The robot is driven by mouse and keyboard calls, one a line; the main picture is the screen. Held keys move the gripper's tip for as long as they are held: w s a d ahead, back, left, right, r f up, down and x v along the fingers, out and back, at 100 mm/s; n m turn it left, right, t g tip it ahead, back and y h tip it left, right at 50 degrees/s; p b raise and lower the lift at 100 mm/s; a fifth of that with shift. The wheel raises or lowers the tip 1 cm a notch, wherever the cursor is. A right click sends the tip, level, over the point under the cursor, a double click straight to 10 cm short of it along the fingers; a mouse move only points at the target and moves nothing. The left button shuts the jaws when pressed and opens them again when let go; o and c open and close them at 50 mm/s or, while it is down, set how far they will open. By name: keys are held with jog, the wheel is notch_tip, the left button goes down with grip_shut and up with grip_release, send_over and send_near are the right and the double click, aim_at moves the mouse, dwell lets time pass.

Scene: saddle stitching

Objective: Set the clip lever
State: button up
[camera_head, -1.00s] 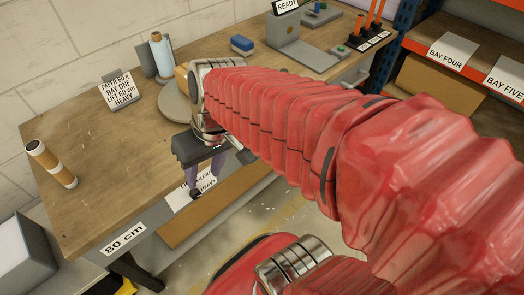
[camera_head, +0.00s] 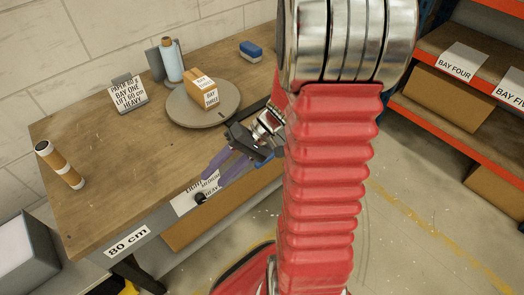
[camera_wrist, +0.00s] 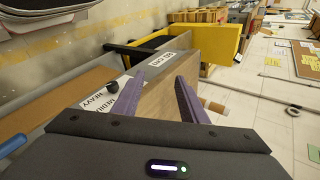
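A black round knob (camera_head: 200,197), which I take to be the clip lever, sits on a white label plate (camera_head: 184,205) on the bench's front edge. The plate reads light, medium and heavy, partly covered by my fingers. My gripper (camera_head: 213,181) has two purple fingers spread apart, just above and right of the knob. In the wrist view the knob (camera_wrist: 112,87) lies left of my open gripper (camera_wrist: 158,79), outside the gap between the fingers. The gap holds nothing. I cannot tell which setting the knob is at.
The wooden bench (camera_head: 110,185) carries a grey turntable (camera_head: 190,118) with a cardboard box (camera_head: 201,92), a paper sign (camera_head: 127,97), a blue spool (camera_head: 171,60) and a brown roll (camera_head: 60,166). Shelving (camera_head: 450,105) stands at right. Floor (camera_head: 410,220) before it is clear.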

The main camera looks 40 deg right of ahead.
jog(key=w+d+f+m+t+y, duration=0.2)
jog(key=w+d+f+m+t, duration=0.15)
jog(key=d+f, duration=0.2)
jog(key=m+t+h, duration=1)
jog(key=t+h, duration=0.2)
send_near(270, 160)
jog(key=s, duration=0.3)
jog(key=shift+w+d, duration=0.1)
jog(key=shift+w, duration=0.2)
jog(key=shift+w+a, duration=0.15)
jog(key=shift+w, duration=3.2)
jog(key=shift+w+a, duration=0.1)
jog(key=shift+w, duration=3.3)
